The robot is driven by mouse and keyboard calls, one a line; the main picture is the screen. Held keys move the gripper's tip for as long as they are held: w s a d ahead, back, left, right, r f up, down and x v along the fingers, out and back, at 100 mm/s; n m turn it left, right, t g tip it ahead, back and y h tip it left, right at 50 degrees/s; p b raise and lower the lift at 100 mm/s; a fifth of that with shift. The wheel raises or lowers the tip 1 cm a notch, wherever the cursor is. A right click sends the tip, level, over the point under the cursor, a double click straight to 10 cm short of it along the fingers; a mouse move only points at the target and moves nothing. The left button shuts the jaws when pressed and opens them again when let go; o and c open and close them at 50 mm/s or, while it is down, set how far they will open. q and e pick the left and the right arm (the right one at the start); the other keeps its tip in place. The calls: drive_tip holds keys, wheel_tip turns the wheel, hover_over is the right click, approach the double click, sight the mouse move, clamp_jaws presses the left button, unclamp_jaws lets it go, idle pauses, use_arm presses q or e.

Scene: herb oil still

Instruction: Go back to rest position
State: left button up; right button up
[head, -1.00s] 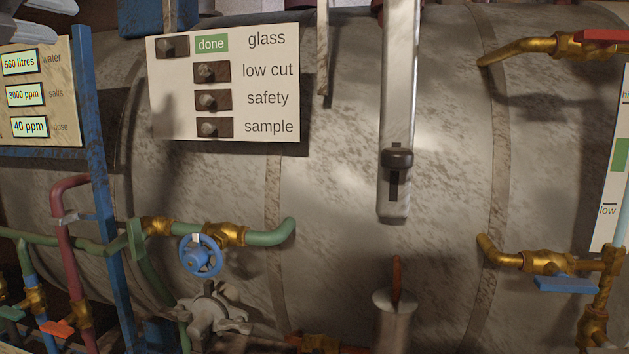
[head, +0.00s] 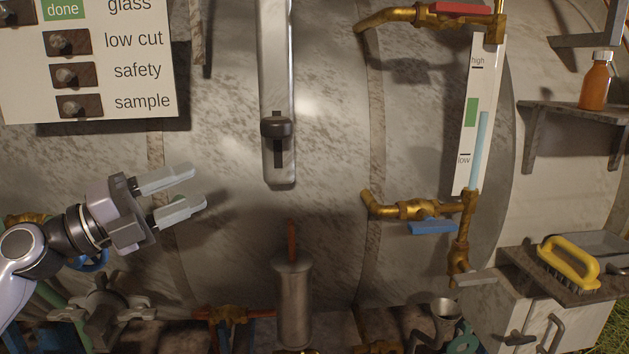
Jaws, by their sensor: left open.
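My left gripper (head: 185,194) reaches in from the left in the head view. Its two pale fingers are apart, with nothing between them, and they point right. It is in front of the speckled grey boiler drum (head: 330,130), below the switch panel (head: 90,60) and left of the black slider knob (head: 276,127). I cannot tell how far it is from the drum. My right gripper is not in view.
A steel cylinder with a red handle (head: 293,300) stands at the bottom centre. Brass pipes with a red lever (head: 460,8) and a blue lever (head: 432,228) flank the level gauge (head: 471,110). An orange bottle (head: 596,80) and a yellow brush (head: 568,262) rest at the right.

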use_arm(q)
drive_tip(key=s+a+f+n+t+y+p, duration=0.15)
drive_tip(key=f+n+y, duration=0.25)
drive_tip(key=f+n, duration=0.45)
drive_tip(key=s+f+n+t+y, duration=0.35)
drive_tip(key=f+n, duration=0.35)
drive_tip(key=f, duration=0.3)
drive_tip(key=s+f+n+t+y, duration=0.15)
drive_tip(key=f+n+y, duration=0.25)
drive_tip(key=f+n, duration=0.5)
drive_tip(key=s+f+n+g+y, duration=0.3)
drive_tip(key=s+f+n+g, duration=0.2)
drive_tip(key=s+f, duration=1.2)
drive_tip(key=shift+d+f+g+p, duration=0.2)
drive_tip(key=shift+f+g+p, duration=0.2)
drive_tip(key=shift+f+g, duration=0.5)
drive_tip(key=shift+r+y, duration=0.2)
drive_tip(key=shift+y, duration=0.05)
